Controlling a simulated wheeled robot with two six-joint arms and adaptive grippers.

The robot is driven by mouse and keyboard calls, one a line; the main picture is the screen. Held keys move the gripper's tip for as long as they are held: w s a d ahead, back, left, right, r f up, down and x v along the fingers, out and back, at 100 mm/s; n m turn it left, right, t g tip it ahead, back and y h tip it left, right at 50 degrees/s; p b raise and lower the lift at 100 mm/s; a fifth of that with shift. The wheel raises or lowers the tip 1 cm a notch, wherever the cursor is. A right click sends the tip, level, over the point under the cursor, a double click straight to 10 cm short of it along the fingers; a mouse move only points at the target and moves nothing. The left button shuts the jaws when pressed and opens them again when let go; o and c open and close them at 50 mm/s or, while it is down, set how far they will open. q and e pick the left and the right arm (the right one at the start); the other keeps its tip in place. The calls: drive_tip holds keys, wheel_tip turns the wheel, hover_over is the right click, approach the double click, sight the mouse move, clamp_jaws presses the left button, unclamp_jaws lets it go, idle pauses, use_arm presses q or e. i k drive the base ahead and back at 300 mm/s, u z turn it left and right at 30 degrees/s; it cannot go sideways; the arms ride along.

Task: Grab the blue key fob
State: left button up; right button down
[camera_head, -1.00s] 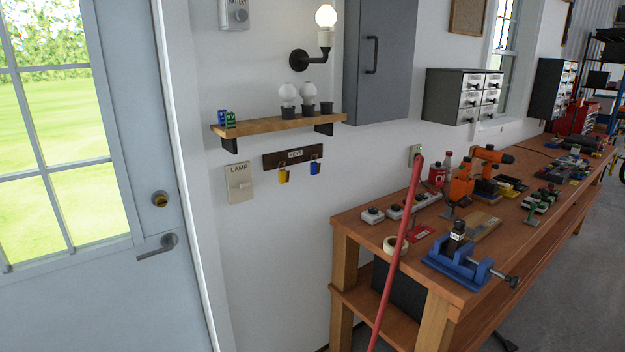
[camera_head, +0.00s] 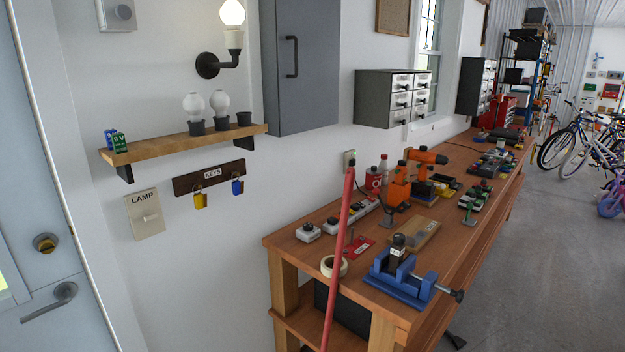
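The blue key fob (camera_head: 237,187) hangs from the right end of a dark wooden key rack (camera_head: 210,177) labelled KEYS on the white wall. A yellow key fob (camera_head: 200,201) hangs at the rack's left end. The rack is below a small wooden shelf and left of the workbench. Neither of my grippers shows in the head view.
The wooden shelf (camera_head: 185,143) holds batteries and bulbs. A LAMP switch (camera_head: 145,214) is on the wall. The workbench (camera_head: 400,310) carries a blue vise (camera_head: 405,280) and tools. A red pole (camera_head: 338,262) stands before it. Open floor (camera_head: 540,270) is at right.

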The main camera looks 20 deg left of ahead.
sight(237, 186)
drive_tip(key=z, duration=0.45)
drive_tip(key=i, duration=0.8)
drive_tip(key=u, duration=0.4)
drive_tip(key=i, duration=0.7)
drive_tip(key=u, duration=0.7)
